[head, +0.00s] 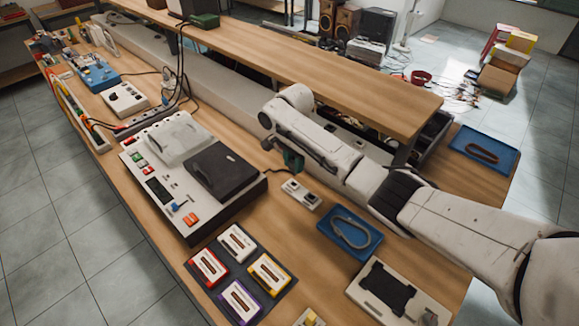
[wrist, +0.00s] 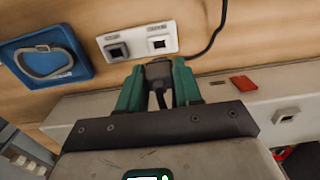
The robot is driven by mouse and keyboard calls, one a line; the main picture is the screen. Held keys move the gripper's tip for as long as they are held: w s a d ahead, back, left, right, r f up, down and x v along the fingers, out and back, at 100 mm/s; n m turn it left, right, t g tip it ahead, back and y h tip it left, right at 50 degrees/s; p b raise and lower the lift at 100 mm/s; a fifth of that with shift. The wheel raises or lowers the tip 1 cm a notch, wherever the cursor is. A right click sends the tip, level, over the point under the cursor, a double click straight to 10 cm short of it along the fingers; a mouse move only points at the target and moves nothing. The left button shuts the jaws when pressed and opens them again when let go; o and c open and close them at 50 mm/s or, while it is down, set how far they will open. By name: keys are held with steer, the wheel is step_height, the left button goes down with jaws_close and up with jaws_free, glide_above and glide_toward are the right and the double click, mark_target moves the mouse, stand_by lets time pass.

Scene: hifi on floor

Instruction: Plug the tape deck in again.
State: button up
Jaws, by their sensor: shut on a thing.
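The tape deck (head: 165,190) is a light grey box with a dark lid on the bench, left of my arm. My gripper (head: 292,160) is low over the bench to its right. In the wrist view my green-fingered gripper (wrist: 157,82) is shut on a dark plug (wrist: 158,70). A black cable (wrist: 217,32) runs behind the plug; in the head view it leads toward the deck. The white socket plate (wrist: 137,42) has two square sockets and lies just beyond the plug; it also shows in the head view (head: 301,194). The plug looks apart from the sockets.
A blue tray (wrist: 75,68) with a grey loop is beside the plate. Several cassettes (head: 238,243) lie on a dark mat in front of the deck. A raised wooden shelf (head: 330,75) runs behind. A grey rail (wrist: 290,88) with a red switch is close to my gripper.

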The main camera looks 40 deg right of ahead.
steer(key=b, duration=0.5)
glide_above(293, 186)
steer(key=shift+w+d+f, duration=0.1)
steer(key=shift+d+f, duration=0.05)
steer(key=shift+f, duration=0.65)
steer(key=shift+w+d+f, duration=0.1)
steer(key=shift+d+f, duration=0.05)
steer(key=shift+f, duration=0.6)
steer(key=shift+w+d+f, duration=0.1)
steer(key=shift+d+f, duration=0.05)
steer(key=shift+f, duration=0.65)
steer(key=shift+p, duration=0.5)
steer(key=shift+f+b, duration=0.3)
steer(key=shift+f, duration=0.45)
steer(key=shift+s+f+p, duration=0.1)
steer(key=shift+f+p, duration=0.1)
steer(key=shift+p, duration=0.4)
stand_by(2.5)
steer(key=o, duration=1.1)
steer(key=shift+c, duration=0.2)
